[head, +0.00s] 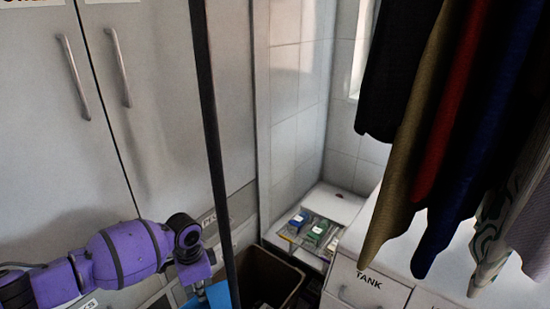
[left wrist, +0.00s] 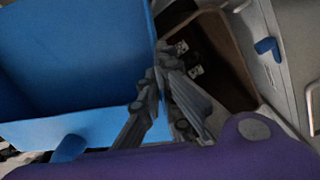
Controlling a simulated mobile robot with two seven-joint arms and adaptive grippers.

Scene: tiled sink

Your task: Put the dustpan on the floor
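A blue, box-like piece with raised walls fills the upper left of the left wrist view (left wrist: 70,60). Part of it shows at the bottom edge of the head view (head: 218,295). It may be the dustpan, but its full shape is cut off. My left gripper (left wrist: 162,68) is at its right edge, with the two grey fingers close together at the tips. Whether they pinch the blue wall I cannot tell. In the head view my purple left arm reaches in low from the left, with its gripper (head: 204,288) beside the blue piece. My right gripper is not in view.
A brown open bin (head: 265,278) stands just right of my gripper. A dark pole (head: 213,140) crosses the head view. Grey cabinet doors (head: 60,130) stand at left. Clothes (head: 450,130) hang at right above a white drawer unit (head: 365,288). No clear floor shows.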

